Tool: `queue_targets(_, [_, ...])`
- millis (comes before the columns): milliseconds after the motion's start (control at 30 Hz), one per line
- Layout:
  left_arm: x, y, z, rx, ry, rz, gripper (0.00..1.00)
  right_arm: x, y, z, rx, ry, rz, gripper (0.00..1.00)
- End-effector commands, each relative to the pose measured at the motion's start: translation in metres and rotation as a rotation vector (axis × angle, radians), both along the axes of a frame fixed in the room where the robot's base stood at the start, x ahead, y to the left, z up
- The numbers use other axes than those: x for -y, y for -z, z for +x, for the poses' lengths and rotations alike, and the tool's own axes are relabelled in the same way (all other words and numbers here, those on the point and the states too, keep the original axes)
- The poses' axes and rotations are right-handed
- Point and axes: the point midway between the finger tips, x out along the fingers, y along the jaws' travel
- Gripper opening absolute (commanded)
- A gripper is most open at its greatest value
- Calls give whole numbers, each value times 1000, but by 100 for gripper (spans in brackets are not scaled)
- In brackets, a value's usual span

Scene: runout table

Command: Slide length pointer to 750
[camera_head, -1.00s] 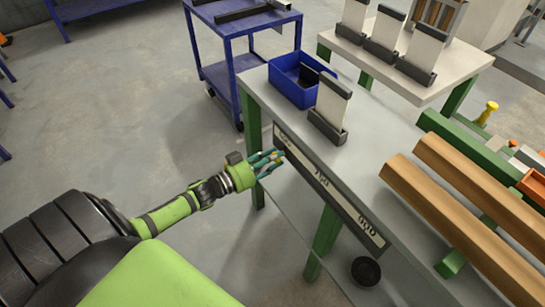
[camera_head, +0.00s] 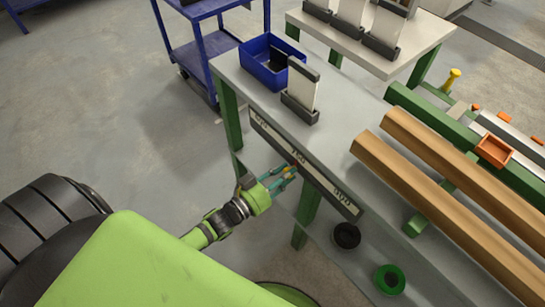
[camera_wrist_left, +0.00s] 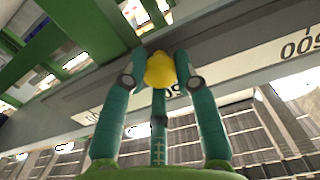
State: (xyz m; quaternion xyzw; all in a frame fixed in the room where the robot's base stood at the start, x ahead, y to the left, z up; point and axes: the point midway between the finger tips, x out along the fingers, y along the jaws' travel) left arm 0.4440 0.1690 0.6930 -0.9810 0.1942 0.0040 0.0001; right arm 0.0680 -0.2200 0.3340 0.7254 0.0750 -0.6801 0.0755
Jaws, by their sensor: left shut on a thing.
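The length scale (camera_head: 322,181) is a pale strip in a dark rail along the table's front edge. Its marks read roughly 600 at the left, 750 in the middle and 900 at the right. In the left wrist view one label (camera_wrist_left: 300,43) appears upside down at the right. My left gripper (camera_head: 288,174) is shut on the yellow pointer knob (camera_wrist_left: 160,70), with fingers around it, close to the middle mark. That mark is partly hidden behind the fingers in the wrist view, so exact alignment cannot be told. My right gripper is not in view.
A blue bin (camera_head: 270,62) and a plate in a dark holder (camera_head: 300,107) stand on the grey table (camera_head: 345,120). Brown beams (camera_head: 440,205) lie at the right.

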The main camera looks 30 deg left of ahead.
Motion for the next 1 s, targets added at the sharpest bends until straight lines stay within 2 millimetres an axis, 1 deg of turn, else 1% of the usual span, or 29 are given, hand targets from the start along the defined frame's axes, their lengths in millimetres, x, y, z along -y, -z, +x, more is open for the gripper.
queue_targets(33, [3, -7, 2, 18, 2, -6, 0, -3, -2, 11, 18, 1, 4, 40])
queue_targets(133, [4, -7, 2, 21, 3, -5, 0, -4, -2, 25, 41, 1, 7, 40])
queue_targets(200, [4, -8, 2, 21, 4, -7, 0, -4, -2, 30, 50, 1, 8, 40])
queue_targets(300, [4, -8, 2, 21, 3, -7, 0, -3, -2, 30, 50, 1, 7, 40])
queue_targets(333, [3, -8, 2, 21, 3, -7, 37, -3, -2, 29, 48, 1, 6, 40])
queue_targets(367, [4, -8, 2, 22, 3, -7, 49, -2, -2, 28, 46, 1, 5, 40])
queue_targets(400, [3, -8, 2, 22, 3, -7, 55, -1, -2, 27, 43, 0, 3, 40])
queue_targets(667, [3, -4, 1, 11, 2, -4, 55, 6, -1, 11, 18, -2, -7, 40])
queue_targets(767, [1, -3, -3, 9, 2, -3, 55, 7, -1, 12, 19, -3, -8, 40])
queue_targets(867, [-3, -2, -13, 6, 2, -3, 55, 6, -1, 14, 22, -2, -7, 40])
queue_targets(1000, [-13, -2, -38, 6, 2, -2, 55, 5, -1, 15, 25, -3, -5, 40])
